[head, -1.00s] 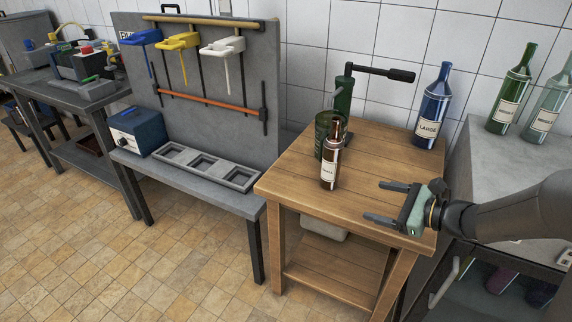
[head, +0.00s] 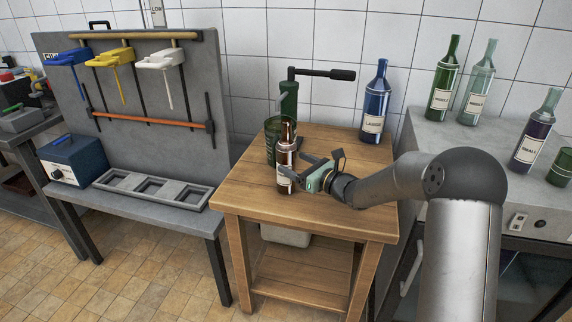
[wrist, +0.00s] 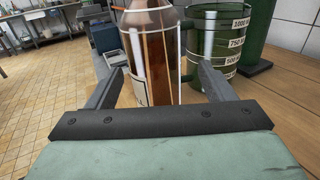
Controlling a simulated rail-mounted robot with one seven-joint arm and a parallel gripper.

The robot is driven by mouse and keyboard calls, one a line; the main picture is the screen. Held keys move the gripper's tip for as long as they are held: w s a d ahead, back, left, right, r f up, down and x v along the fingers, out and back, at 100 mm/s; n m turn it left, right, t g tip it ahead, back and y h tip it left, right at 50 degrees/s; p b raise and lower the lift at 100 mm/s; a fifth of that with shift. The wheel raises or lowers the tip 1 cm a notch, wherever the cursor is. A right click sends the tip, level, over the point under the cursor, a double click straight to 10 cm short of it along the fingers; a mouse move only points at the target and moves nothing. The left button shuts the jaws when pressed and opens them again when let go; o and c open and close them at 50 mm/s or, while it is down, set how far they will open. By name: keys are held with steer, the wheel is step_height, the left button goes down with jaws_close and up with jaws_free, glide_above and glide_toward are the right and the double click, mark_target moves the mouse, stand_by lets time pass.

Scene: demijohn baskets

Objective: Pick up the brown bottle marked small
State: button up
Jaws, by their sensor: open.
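The brown bottle (head: 286,147) stands upright near the left side of the wooden table, with a pale label low on its body. My gripper (head: 293,168) is open and level, just right of the bottle, with its fingers pointing at it. In the wrist view the bottle (wrist: 162,50) fills the gap between the two open fingertips (wrist: 160,76). How far the fingers reach around it is hard to tell. The label is at the left of the bottle there and partly turned away; its word is not readable.
A green measuring jug (head: 271,128) stands close behind the bottle; it also shows in the wrist view (wrist: 217,45). A green corking device with a black lever (head: 288,100) is behind it. A blue bottle (head: 376,105) stands at the table's back right. The table's front is clear.

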mark_target(282, 158)
steer(key=x, duration=0.5)
steer(key=shift+a+f, duration=0.15)
steer(key=shift+a, duration=0.25)
steer(key=shift+c, duration=0.4)
steer(key=c, duration=1.2)
